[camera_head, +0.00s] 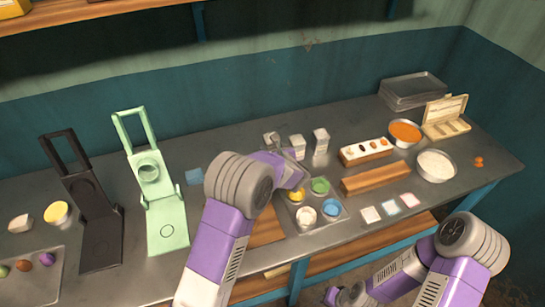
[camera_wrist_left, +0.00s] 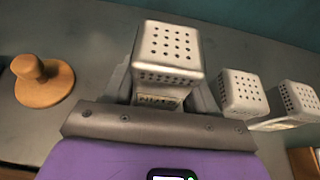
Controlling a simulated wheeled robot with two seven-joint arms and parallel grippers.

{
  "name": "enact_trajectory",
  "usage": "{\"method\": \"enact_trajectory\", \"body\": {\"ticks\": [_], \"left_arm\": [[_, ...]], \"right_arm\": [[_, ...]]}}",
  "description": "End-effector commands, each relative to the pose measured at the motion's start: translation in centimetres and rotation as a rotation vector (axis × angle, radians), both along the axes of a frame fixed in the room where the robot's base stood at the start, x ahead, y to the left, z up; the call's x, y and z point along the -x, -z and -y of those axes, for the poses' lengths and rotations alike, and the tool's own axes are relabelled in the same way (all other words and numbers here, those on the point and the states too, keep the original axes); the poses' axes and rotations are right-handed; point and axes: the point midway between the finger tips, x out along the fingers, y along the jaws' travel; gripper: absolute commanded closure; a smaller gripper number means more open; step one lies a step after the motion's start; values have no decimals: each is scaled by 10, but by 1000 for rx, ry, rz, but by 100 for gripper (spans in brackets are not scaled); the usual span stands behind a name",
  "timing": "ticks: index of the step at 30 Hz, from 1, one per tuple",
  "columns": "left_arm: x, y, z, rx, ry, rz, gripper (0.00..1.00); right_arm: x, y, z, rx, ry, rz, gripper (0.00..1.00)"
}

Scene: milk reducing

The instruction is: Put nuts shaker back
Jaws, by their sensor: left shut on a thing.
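The nuts shaker (camera_wrist_left: 170,50) is a grey-white square shaker with a perforated top and a partly covered label. It stands between the fingers of my left gripper (camera_wrist_left: 165,92), which is shut on it. In the head view the shaker (camera_head: 271,138) shows just beyond my left gripper (camera_head: 280,152), at the back of the table. I cannot tell whether its base touches the table. Two similar shakers (camera_wrist_left: 242,93) (camera_wrist_left: 298,100) stand to its right, apart from it. My right gripper (camera_head: 340,296) is low at the bottom edge, its fingers too unclear to read.
A tray of coloured cups (camera_head: 342,216) lies in front of my left gripper. A wooden knobbed piece (camera_wrist_left: 42,80) stands left of the shaker. Wooden holders (camera_head: 375,178), an orange-filled bowl (camera_head: 405,132) and a white-filled bowl (camera_head: 436,165) stand right. Green and black presses (camera_head: 168,225) (camera_head: 100,240) stand left.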

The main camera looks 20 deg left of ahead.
Motion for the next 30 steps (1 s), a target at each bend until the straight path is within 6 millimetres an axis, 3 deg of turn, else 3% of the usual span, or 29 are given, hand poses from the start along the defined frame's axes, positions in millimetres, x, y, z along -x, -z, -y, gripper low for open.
{"method": "enact_trajectory", "body": {"ticks": [8,20,21,25,30], "left_arm": [[0,35,0,-1,0,-1,78],[0,40,0,1,1,2,78],[0,39,0,0,0,0,36],[0,39,0,0,0,0,17],[0,39,0,0,0,0,17]], "right_arm": [[0,8,0,0,0,1,57],[0,13,0,0,0,1,57],[0,12,0,0,0,1,57],[0,11,0,0,0,1,57],[0,11,0,0,0,1,57]]}}
